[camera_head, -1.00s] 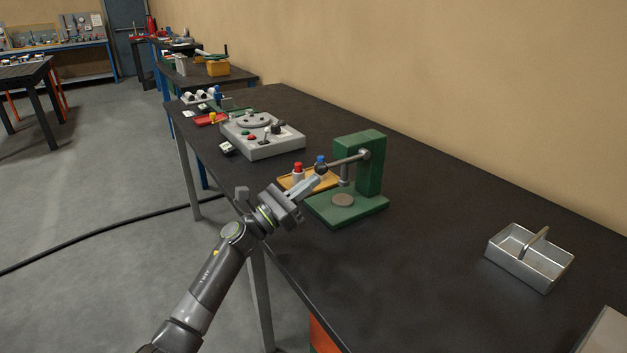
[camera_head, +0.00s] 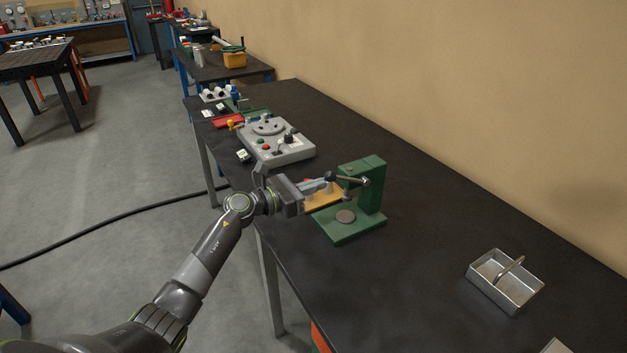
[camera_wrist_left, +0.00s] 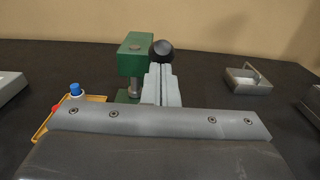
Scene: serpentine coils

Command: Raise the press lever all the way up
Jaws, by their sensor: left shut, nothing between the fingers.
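The green press (camera_head: 372,200) stands on the dark bench, with a round grey plate on its base. Its lever (camera_head: 352,181) runs left from the pivot to a dark ball knob (camera_head: 330,176), and the knob end is slightly higher than the pivot in the head view. My left gripper (camera_head: 322,185) is shut and empty, its fingertips close by the knob. In the left wrist view the black knob (camera_wrist_left: 161,50) shows just past the tips of the closed fingers (camera_wrist_left: 161,82). I cannot tell whether they touch. The lever's rod is mostly hidden there. My right gripper is not seen.
A yellow tray (camera_head: 325,199) with bottles lies behind my gripper, left of the press. A grey control box (camera_head: 280,151) stands farther back. A metal tray with a handle (camera_head: 505,281) sits at right. The bench between press and metal tray is clear.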

